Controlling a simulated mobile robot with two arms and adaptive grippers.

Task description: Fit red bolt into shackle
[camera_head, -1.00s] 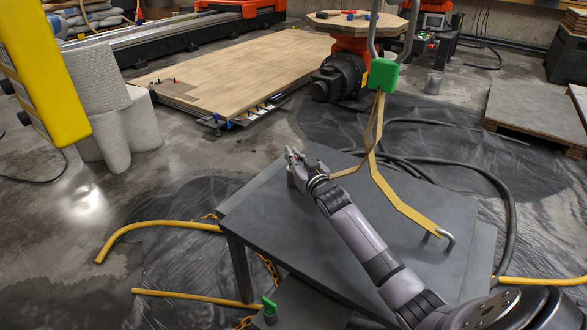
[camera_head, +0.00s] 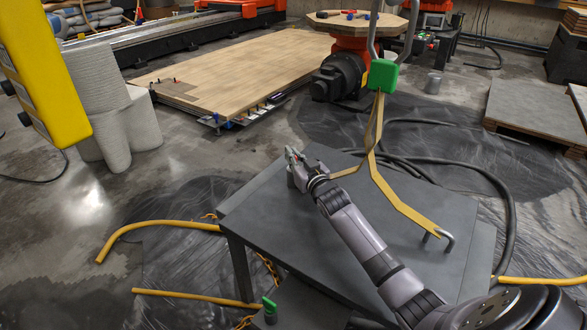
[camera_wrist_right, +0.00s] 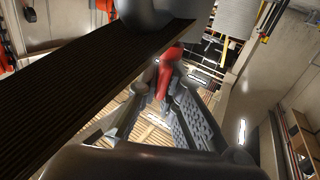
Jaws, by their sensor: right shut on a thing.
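My right gripper (camera_head: 294,162) is at the far left part of the grey table, near one end of the yellow strap (camera_head: 395,195). In the right wrist view, the right gripper's fingers (camera_wrist_right: 165,105) are shut on the red bolt (camera_wrist_right: 170,70). Just beyond the bolt is a rounded grey metal piece (camera_wrist_right: 150,12), probably the shackle, with the dark side of a strap beside it. I cannot tell whether the bolt is in its hole. In the head view the bolt is hidden. My left gripper is not in view.
The strap hangs from a green block (camera_head: 383,76), and its other end meets a bent metal piece (camera_head: 440,238) on the grey table (camera_head: 340,250). A yellow box (camera_head: 40,75) hangs at the upper left. Hoses lie on the floor.

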